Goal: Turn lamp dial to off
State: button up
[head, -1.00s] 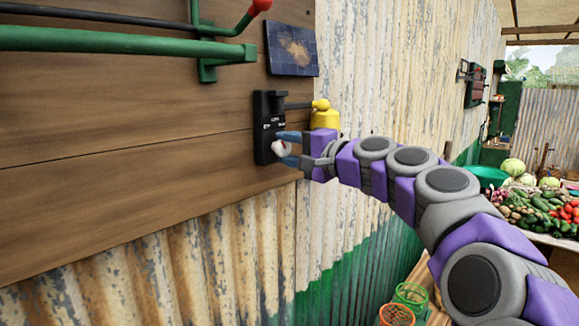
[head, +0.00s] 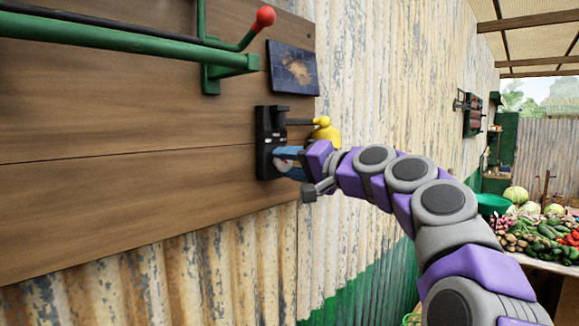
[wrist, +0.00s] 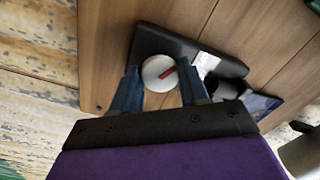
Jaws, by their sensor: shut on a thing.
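The lamp dial is a round white knob with a red pointer mark (wrist: 157,74), on a black box (head: 264,140) mounted on the wooden board. In the wrist view the red mark lies slantwise across the knob. My gripper (head: 279,161) reaches the lower part of the box from the right. Its two blue fingers (wrist: 158,88) are closed on opposite sides of the dial. In the head view the fingers hide most of the dial. The box's labels are too small to read.
A yellow object (head: 326,130) sits just right of the box, close to my wrist. A dark panel (head: 293,67) is above it. A green rail (head: 120,48) and a red-tipped lever (head: 263,17) stick out at upper left. A vegetable table (head: 545,240) is far right.

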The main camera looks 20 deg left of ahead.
jog(key=shift+w+f, duration=0.1)
jog(key=shift+f, duration=0.15)
jog(key=o, duration=1)
jog(key=shift+w, duration=0.2)
jog(key=shift+o, duration=0.2)
jog(key=shift+s+a+r, duration=0.1)
jog(key=shift+s+r, duration=0.05)
jog(key=v, duration=1.7)
jog(key=shift+p, duration=0.4)
